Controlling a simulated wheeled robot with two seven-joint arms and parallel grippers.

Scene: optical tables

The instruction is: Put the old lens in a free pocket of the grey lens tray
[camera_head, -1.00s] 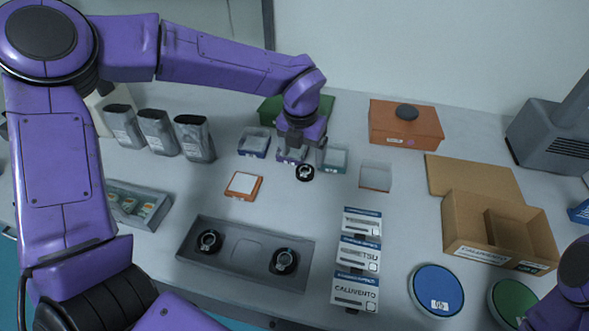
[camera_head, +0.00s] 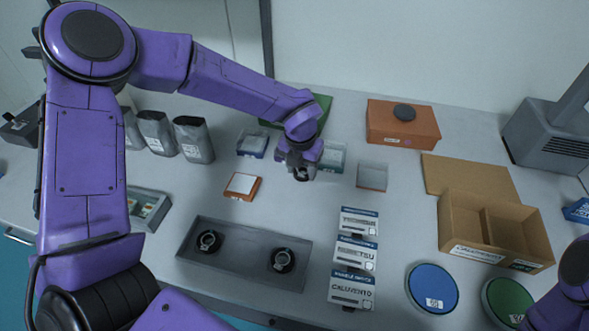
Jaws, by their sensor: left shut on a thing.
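The old lens (camera_head: 302,175) is a small black ring with a light centre, partly hidden by my left gripper. My left gripper (camera_head: 301,168) points down and is shut on it, behind and to the right of the grey tray. The grey lens tray (camera_head: 243,252) lies near the front of the table. One black lens (camera_head: 208,241) sits in its left pocket and another (camera_head: 282,260) in its right pocket; the middle pocket is empty. Part of my right arm shows at the right edge, but its gripper is out of view.
An orange-rimmed tile (camera_head: 242,186) lies between the gripper and the tray. Small boxes (camera_head: 252,143) stand around the gripper. Several white cartons (camera_head: 351,288) are right of the tray. A cardboard box (camera_head: 492,235) and blue disc (camera_head: 432,287) are farther right.

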